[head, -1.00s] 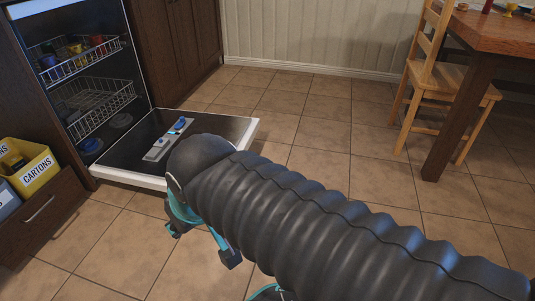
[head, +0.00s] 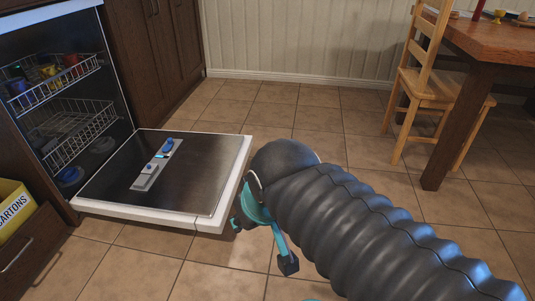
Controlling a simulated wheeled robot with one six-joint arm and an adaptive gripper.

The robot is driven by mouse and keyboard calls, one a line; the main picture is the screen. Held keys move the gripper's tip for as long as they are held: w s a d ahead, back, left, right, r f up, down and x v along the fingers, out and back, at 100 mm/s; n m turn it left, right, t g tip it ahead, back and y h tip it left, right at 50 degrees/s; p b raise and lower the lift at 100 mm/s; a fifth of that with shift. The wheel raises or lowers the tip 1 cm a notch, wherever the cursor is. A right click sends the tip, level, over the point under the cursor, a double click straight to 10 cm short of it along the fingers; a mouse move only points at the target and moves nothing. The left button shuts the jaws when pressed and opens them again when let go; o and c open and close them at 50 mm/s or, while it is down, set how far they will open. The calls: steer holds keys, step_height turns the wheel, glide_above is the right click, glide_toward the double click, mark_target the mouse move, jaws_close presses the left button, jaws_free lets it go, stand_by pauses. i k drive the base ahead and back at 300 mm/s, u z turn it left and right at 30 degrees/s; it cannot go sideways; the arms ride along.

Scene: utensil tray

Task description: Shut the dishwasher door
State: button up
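The dishwasher door (head: 195,190) lies folded down, flat and low above the floor, with a white rim and a dark inner panel. A grey strip with blue parts (head: 152,166) sits on the panel. The dishwasher (head: 75,95) stands open at the left, with two wire racks inside. My gripper (head: 262,245) is just right of the door's outer edge, low down, with teal and dark parts showing. My black ribbed arm hides much of it. I cannot tell whether it touches the door or how its fingers stand.
Colourful cups (head: 50,70) sit in the upper rack (head: 75,82). A yellow cartons bin (head: 15,208) stands in an open drawer (head: 30,250) at the lower left. A wooden chair (head: 425,90) and table (head: 490,40) stand at the right. Tiled floor between them is clear.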

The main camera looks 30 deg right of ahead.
mark_target(193, 185)
steer(key=z, duration=0.1)
steer(key=i, duration=0.95)
steer(key=u, duration=0.5)
